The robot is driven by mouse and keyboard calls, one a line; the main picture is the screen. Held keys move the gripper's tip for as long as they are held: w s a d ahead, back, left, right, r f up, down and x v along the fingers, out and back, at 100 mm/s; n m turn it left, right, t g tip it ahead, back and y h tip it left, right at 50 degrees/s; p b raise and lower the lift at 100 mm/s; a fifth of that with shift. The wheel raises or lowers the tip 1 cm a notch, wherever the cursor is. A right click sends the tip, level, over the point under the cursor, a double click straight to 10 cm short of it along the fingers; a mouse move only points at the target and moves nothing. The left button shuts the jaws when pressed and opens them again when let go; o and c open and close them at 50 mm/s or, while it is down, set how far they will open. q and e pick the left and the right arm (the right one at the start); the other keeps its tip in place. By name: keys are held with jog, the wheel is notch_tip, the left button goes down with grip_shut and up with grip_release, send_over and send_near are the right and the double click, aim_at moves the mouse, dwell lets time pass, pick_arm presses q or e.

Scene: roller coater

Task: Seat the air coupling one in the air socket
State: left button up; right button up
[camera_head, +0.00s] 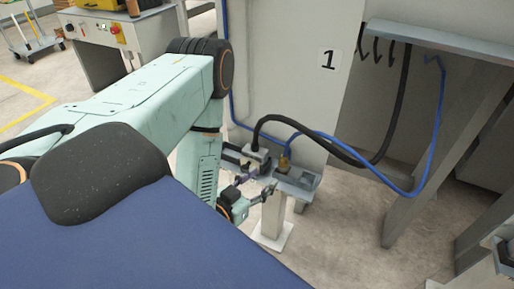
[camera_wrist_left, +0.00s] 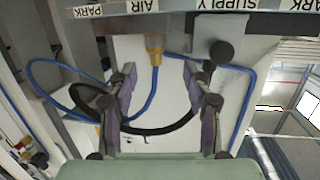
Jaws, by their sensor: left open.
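The brass air coupling (camera_head: 284,162) stands at the end of a blue hose (camera_head: 350,150) on a small grey stand (camera_head: 298,184). In the left wrist view the coupling (camera_wrist_left: 154,48) shows upside down below the AIR label (camera_wrist_left: 148,7), its hose trailing downward. Whether it sits in a socket cannot be told. My left gripper (camera_head: 250,190) is beside the stand, low and to the left of the coupling. In the left wrist view it (camera_wrist_left: 163,92) is open, its purple-padded fingers apart, the coupling beyond and between them, untouched. My right gripper is out of view.
A grey block (camera_head: 257,157) with a thick black hose (camera_head: 330,149) stands left of the coupling; it also shows in the left wrist view (camera_wrist_left: 211,47), near the SUPPLY label (camera_wrist_left: 222,4). Both hoses hang toward a grey frame (camera_head: 425,150). A panel marked 1 (camera_head: 282,75) stands behind.

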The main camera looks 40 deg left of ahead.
pick_arm(q)
jog(key=s+d+f+m+g+h+b, duration=0.1)
jog(key=s+d+f+g+b, duration=0.1)
jog(key=s+d+f+g, duration=0.3)
jog(key=s+d+f+g+h+b, duration=0.2)
jog(key=s+d+f+g+b, duration=0.15)
jog(key=f, duration=0.45)
jog(key=s+f+n+g+y, duration=0.1)
jog(key=s+f+g, duration=0.3)
jog(key=s, duration=0.9)
jog(key=g+y, duration=0.1)
jog(key=g, duration=0.2)
jog(key=shift+g+p, duration=0.3)
jog(key=shift+g, duration=0.05)
jog(key=shift+a, duration=0.1)
notch_tip(320, 180, up, 12)
jog(key=p, duration=1.1)
jog(key=shift+f+p, duration=0.15)
jog(key=shift+p, duration=0.2)
